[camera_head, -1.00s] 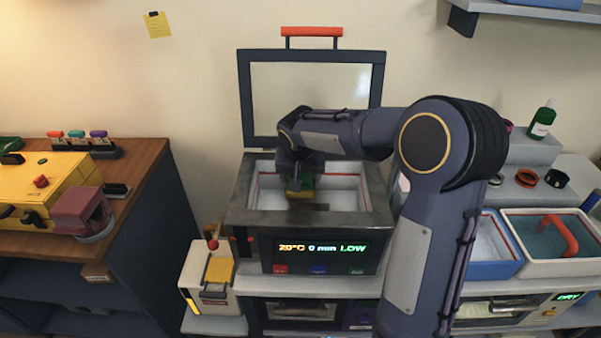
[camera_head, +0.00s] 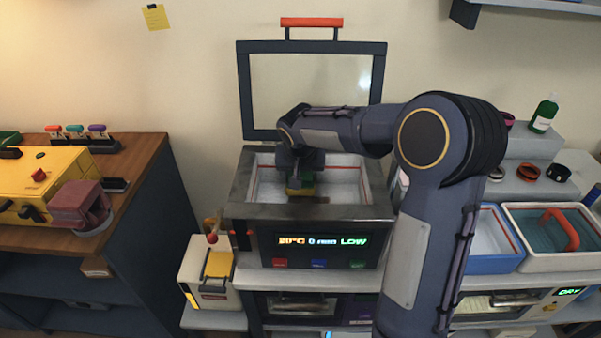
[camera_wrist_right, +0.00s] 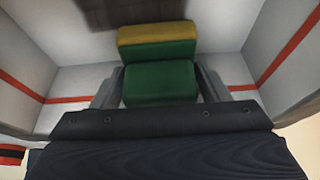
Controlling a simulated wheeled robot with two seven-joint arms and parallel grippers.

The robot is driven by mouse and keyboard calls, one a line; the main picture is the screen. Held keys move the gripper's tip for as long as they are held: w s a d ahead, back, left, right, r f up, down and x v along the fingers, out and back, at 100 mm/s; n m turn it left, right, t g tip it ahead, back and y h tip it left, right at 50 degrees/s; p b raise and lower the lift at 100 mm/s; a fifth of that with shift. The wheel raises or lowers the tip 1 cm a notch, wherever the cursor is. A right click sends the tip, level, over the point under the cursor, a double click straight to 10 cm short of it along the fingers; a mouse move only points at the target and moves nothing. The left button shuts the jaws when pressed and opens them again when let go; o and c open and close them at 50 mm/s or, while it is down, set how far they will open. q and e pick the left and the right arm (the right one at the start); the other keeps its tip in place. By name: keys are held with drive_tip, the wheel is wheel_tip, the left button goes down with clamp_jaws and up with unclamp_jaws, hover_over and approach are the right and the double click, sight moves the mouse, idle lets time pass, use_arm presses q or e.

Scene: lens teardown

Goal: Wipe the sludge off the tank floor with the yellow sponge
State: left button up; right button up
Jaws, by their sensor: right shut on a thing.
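The sponge (camera_head: 300,189) is green with a yellow layer. My right gripper (camera_head: 299,176) is shut on it, inside the open tank (camera_head: 300,211). In the right wrist view the sponge (camera_wrist_right: 160,84) sits between the two fingers (camera_wrist_right: 160,88), its yellow layer on the far side. A dark brown sludge patch (camera_head: 308,200) lies on the tank's pale floor just in front of the sponge. The sludge (camera_wrist_right: 118,10) also shows at the top of the wrist view, beyond the yellow layer. I cannot tell whether the sponge touches the floor. My left gripper is out of view.
The tank's lid (camera_head: 312,90) stands open behind it. The tank walls, with a red line inside, enclose the gripper. A white box with a yellow flap (camera_head: 214,270) stands to the left, and a blue basin (camera_head: 494,240) and a water-filled basin (camera_head: 517,261) to the right.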

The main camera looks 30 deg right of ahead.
drive_tip(key=shift+f+b, duration=0.7)
drive_tip(key=shift+f, duration=0.15)
drive_tip(key=shift+s, duration=0.1)
